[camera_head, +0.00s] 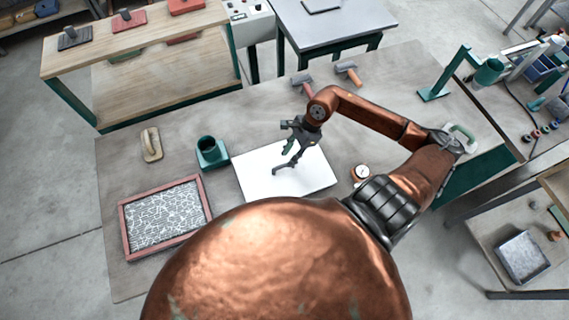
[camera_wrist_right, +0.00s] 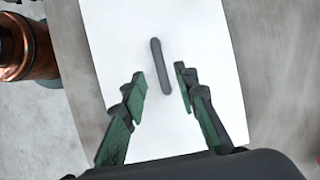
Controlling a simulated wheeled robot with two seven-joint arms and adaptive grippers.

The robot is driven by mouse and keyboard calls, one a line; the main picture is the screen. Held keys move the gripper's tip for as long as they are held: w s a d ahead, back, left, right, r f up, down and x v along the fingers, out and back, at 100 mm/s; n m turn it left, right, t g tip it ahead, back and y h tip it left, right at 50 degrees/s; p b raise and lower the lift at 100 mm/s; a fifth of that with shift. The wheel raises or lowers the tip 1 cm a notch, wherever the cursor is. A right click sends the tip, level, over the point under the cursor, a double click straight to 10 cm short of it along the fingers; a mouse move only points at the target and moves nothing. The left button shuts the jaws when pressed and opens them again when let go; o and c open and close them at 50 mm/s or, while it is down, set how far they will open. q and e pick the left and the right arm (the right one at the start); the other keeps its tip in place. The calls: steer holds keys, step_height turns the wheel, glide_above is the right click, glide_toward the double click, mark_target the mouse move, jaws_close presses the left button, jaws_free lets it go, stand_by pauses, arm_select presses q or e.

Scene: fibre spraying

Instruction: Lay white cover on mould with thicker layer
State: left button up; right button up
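The white cover (camera_head: 257,184) is a flat white sheet lying on the table in the head view, with a dark bar handle (camera_wrist_right: 155,58) near its middle. In the right wrist view the white sheet (camera_wrist_right: 120,35) fills most of the picture. A mould with a pink-red frame (camera_head: 124,230) lies to its left; its inside is covered with a white and dark fibre pattern. My right gripper (camera_head: 291,152) is over the cover, pointing down. Its green fingers (camera_wrist_right: 161,80) are apart on either side of the handle, with nothing visibly gripped. My left gripper is not in view.
A teal cup (camera_head: 211,152) stands between mould and cover. A beige trowel (camera_head: 151,144) lies behind the mould. A round gauge (camera_head: 361,173) is right of the cover. Two rollers (camera_head: 346,72) lie at the back. My copper body hides the table's front middle.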

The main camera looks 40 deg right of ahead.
steer(key=shift+b+v, duration=0.4)
steer(key=shift+v, duration=2.2)
